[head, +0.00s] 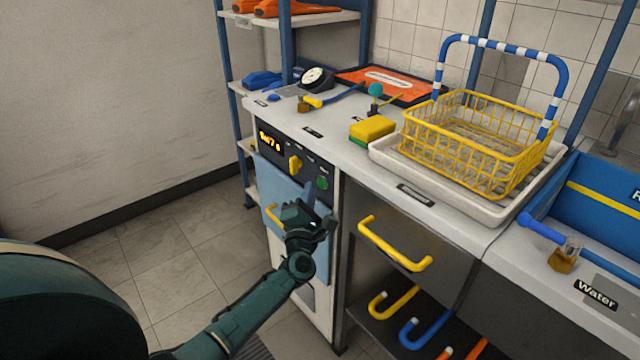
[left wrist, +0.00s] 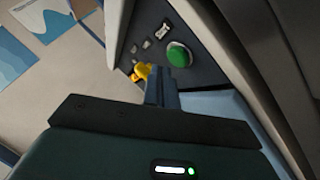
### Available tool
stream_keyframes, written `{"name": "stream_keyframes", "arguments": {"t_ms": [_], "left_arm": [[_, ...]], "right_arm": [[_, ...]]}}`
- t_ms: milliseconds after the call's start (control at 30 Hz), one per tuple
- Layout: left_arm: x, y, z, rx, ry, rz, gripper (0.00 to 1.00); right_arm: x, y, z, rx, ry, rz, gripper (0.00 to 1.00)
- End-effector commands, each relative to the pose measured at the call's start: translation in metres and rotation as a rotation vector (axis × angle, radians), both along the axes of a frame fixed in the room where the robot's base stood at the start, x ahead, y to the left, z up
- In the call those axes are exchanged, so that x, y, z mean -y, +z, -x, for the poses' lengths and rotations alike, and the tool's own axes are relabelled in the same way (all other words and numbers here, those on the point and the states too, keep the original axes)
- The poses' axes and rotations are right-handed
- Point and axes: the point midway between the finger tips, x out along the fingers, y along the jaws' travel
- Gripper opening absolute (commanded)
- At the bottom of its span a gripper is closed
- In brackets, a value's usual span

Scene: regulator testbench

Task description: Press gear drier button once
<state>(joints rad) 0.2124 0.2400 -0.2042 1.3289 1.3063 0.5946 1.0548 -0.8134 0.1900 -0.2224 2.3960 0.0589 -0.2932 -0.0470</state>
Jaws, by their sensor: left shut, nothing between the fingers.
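The gear drier (head: 321,250) is a white cabinet with a dark control panel, an orange lit display, a yellow knob (head: 295,164) and a round green button (head: 322,183). In the left wrist view the green button (left wrist: 179,54) shows just beyond my fingertips, with the yellow knob (left wrist: 142,72) to their left. My left gripper (head: 311,190) is shut and empty. Its fingers point up, just below and left of the button in the head view. The left wrist view shows the closed fingers (left wrist: 160,82) apart from the button in the picture. My right gripper is not in view.
A yellow drawer handle (head: 395,245) sticks out to the right. On the counter are a yellow sponge (head: 372,128) and a yellow wire basket (head: 478,140) on a white tray. The floor at left is clear.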

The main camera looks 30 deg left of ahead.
Motion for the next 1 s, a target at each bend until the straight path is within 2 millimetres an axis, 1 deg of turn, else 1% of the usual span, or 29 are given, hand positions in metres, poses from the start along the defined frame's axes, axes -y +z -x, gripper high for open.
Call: {"name": "stream_keyframes", "arguments": {"t_ms": [167, 400, 1000], "left_arm": [[0.000, 0.000, -0.001, 0.000, 0.000, 0.001, 0.00], [0.003, 0.000, -0.008, 0.002, 0.001, 0.000, 0.00], [0.004, 0.000, -0.010, 0.000, 0.000, 0.000, 0.00]], "right_arm": [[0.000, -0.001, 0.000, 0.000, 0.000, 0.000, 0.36], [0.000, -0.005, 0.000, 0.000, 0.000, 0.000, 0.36], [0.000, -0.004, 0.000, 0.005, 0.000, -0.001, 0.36]]}}
